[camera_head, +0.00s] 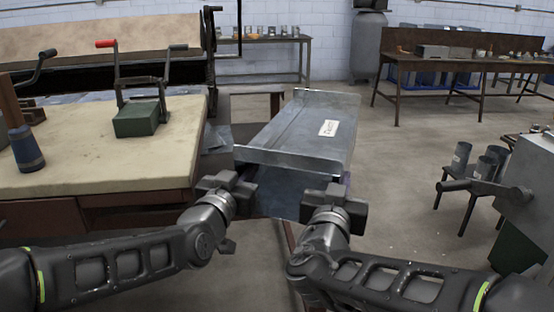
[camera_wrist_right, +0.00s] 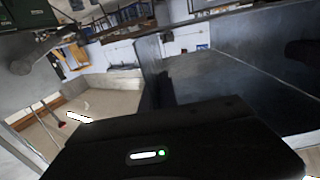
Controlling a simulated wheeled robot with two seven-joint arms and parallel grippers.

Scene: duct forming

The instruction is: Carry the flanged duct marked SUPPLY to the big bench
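The grey sheet-metal flanged duct (camera_head: 290,124) is in the middle of the head view, with its open near end facing me. A pale label (camera_head: 328,128) lies on its top; its lettering is too small to read surely. My left gripper (camera_head: 238,187) is at the left side of the near end and my right gripper (camera_head: 338,200) at the right side. Both appear shut on the duct's edges, though their fingertips are mostly hidden. In the right wrist view, the duct's dark wall (camera_wrist_right: 230,65) rises directly beyond my gripper.
A pale-topped bench (camera_head: 70,185) with a green crank tool (camera_head: 138,118) stands close on the left. A long brown bench (camera_head: 450,62) stands at the back right. A grey machine (camera_head: 525,190) and dark cylinders (camera_head: 462,157) are at the right. Open floor (camera_head: 400,150) lies between.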

